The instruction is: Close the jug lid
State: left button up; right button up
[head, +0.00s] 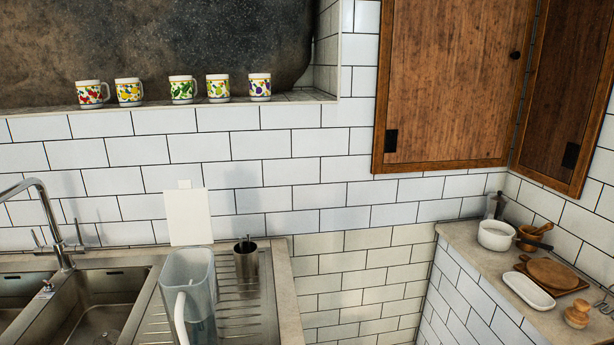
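A clear jug (201,276) with a white handle (181,318) stands on the steel draining board, its handle toward me. Its top looks open. A flat white panel (188,217) with a small tab on its upper edge stands upright at the far side of the jug's rim. It looks like the jug's raised lid, but I cannot tell whether it is joined to the jug. The jug's base is cut off by the lower picture edge. Neither of my grippers is in view.
A metal cup (246,263) with something inside stands just right of the jug. The sink (95,310) and tap (55,225) are at left. Several patterned mugs (183,90) line the ledge. A right-hand counter holds a white pot (495,236) and wooden boards (552,273).

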aim_at(187, 209)
jog(key=i+j, duration=0.1)
jog(key=j, duration=0.6)
jog(key=i+j+z, duration=0.1)
jog(key=j, duration=0.65)
